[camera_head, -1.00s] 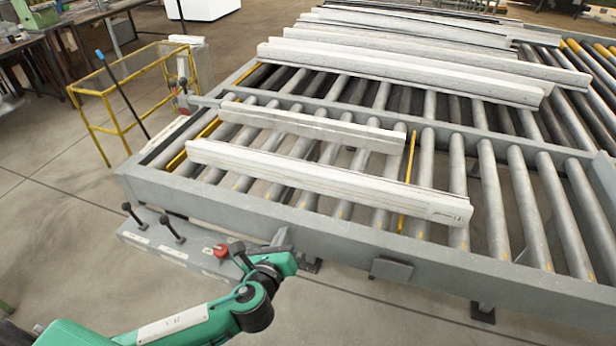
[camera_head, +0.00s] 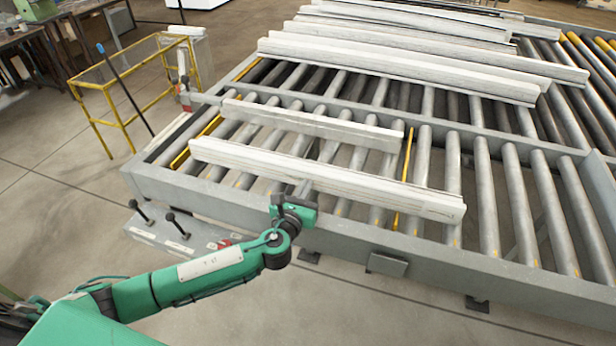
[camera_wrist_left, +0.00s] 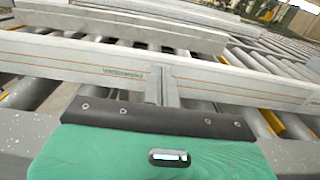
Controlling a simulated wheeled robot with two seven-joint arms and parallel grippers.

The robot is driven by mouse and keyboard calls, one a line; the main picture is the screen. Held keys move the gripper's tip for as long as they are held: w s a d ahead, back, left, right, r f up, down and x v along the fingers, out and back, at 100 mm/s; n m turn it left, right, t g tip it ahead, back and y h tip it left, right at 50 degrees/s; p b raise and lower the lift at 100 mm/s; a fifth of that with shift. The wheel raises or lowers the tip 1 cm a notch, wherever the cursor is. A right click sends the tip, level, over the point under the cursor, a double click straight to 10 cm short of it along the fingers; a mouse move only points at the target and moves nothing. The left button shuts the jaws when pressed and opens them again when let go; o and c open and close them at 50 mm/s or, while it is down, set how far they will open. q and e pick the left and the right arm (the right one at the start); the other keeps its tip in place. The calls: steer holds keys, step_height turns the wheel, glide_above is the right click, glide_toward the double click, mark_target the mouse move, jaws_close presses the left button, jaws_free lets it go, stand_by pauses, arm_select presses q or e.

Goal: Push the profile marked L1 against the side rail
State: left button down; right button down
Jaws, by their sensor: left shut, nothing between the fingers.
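A long pale profile (camera_head: 370,192) lies across the rollers nearest the front of the bench. Dark marking shows at its right end, too small to read as L1. My left gripper (camera_head: 303,188) is shut and empty at its front face, over the front beam. In the left wrist view, the closed fingers (camera_wrist_left: 162,86) point at the profile's face (camera_wrist_left: 70,62), which has thin orange lines and small print. They overlap it there; I cannot tell if they touch. My right gripper is not in view.
The grey front beam (camera_head: 480,258) of the roller bench runs under my left wrist. Yellow strips (camera_head: 406,165) stand between rollers. More long profiles (camera_head: 400,68) lie farther back. A lever panel (camera_head: 160,230) sits at the front left. The rollers at right are bare.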

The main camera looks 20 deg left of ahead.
arm_select(q)
steer(key=shift+w+p, duration=0.3)
steer(key=shift+w, duration=0.9)
steer(key=w+b, duration=0.2)
steer(key=w, duration=0.6)
steer(key=w+b, duration=0.2)
steer(key=w, duration=0.6)
steer(key=shift+d, duration=0.2)
steer(key=shift+r, duration=0.3)
